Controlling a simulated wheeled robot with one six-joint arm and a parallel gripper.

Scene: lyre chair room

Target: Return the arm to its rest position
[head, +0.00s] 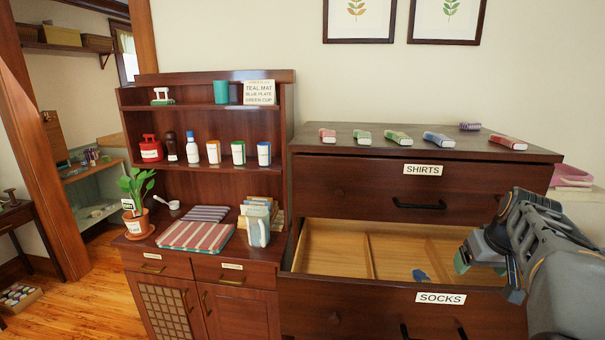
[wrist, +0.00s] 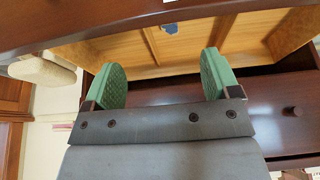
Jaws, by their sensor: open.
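My gripper (head: 478,262) is over the right part of the open SOCKS drawer (head: 330,246) in the head view, with my arm coming in from the right. In the wrist view, my gripper (wrist: 162,76) has its two green finger pads wide apart with nothing between them. A small blue item (head: 421,275) lies on the drawer's wooden floor. It also shows as a blue patch in the wrist view (wrist: 170,28), beyond the fingertips.
The SHIRTS drawer (head: 375,188) above is shut. Several rolled cloths, one of them blue (head: 438,139), lie on the dresser top (head: 345,147).

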